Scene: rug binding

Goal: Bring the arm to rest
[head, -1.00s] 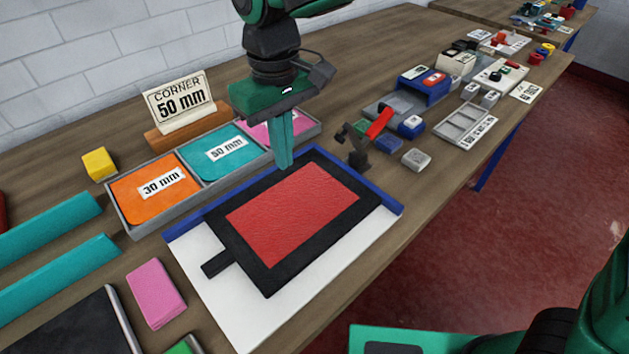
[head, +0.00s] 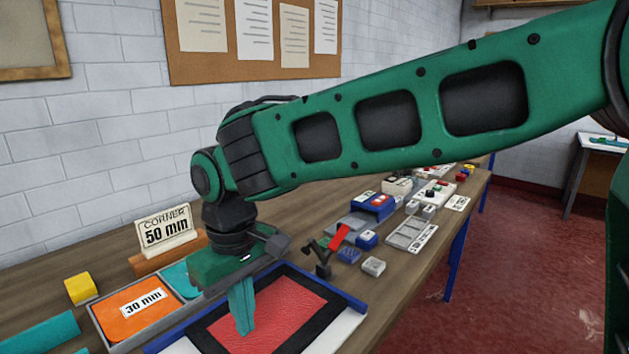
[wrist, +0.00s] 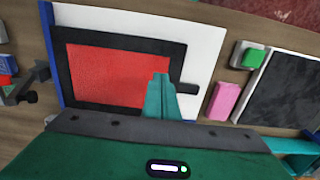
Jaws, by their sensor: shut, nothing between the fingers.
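My gripper (head: 243,318) is shut and empty, its teal fingers pointing down over the red panel with a black border. My green arm reaches across the head view from the upper right. The red panel (head: 292,306) lies on a white board with a blue edge strip. In the wrist view my gripper (wrist: 161,80) shows over the right part of the red panel (wrist: 115,75), near the black frame (wrist: 178,60). I cannot tell the exact height of the fingertips above the panel.
A grey tray holds an orange 30 mm card (head: 135,306) and a teal card. A sign reading CORNER 50 mm (head: 165,228) stands behind it. A red-handled clamp (head: 338,236) stands beside the board. A pink block (wrist: 224,100) lies near the board.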

